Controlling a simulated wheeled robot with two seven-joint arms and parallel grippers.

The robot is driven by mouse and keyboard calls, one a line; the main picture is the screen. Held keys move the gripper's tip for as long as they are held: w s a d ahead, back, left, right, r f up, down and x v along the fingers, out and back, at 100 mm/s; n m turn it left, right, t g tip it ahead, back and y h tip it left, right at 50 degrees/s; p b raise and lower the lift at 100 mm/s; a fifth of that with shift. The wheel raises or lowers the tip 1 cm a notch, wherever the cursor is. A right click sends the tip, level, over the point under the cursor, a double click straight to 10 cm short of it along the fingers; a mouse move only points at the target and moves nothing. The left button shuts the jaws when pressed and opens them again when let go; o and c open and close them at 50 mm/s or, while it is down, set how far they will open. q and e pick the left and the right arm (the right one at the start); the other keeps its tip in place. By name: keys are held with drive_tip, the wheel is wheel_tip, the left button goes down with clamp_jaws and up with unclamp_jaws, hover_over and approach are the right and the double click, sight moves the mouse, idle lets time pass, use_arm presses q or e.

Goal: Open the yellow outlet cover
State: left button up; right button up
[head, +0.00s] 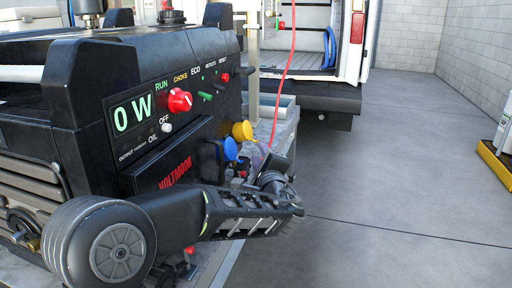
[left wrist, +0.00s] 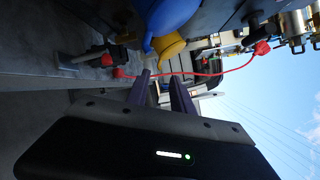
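The yellow outlet cover (head: 242,131) is a round cap on the side of the black generator (head: 150,60), above and right of the blue cover (head: 230,149). In the left wrist view the yellow cover (left wrist: 168,46) shows just beyond the fingertips, with the blue cover (left wrist: 170,14) above it. My left gripper (head: 271,161) is below and right of the yellow cover in the head view, apart from it. In the left wrist view its two fingers (left wrist: 160,84) stand apart with nothing between them. My right gripper is not in view.
The generator panel has a red knob (head: 179,100), switches and a display reading 0 W. A red cable (head: 287,75) hangs beside the panel. A white van (head: 345,60) with open rear stands behind.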

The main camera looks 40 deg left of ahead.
sight(251, 132)
use_arm(q)
drive_tip(key=shift+w+a, duration=0.1)
drive_tip(key=x, duration=0.7)
drive_tip(key=shift+w+a, duration=0.2)
drive_tip(key=shift+a, duration=0.05)
drive_tip(key=shift+f, duration=0.1)
drive_tip(key=c, duration=0.6)
clamp_jaws()
drive_tip(key=shift+s+a+f, duration=0.1)
idle(0.4)
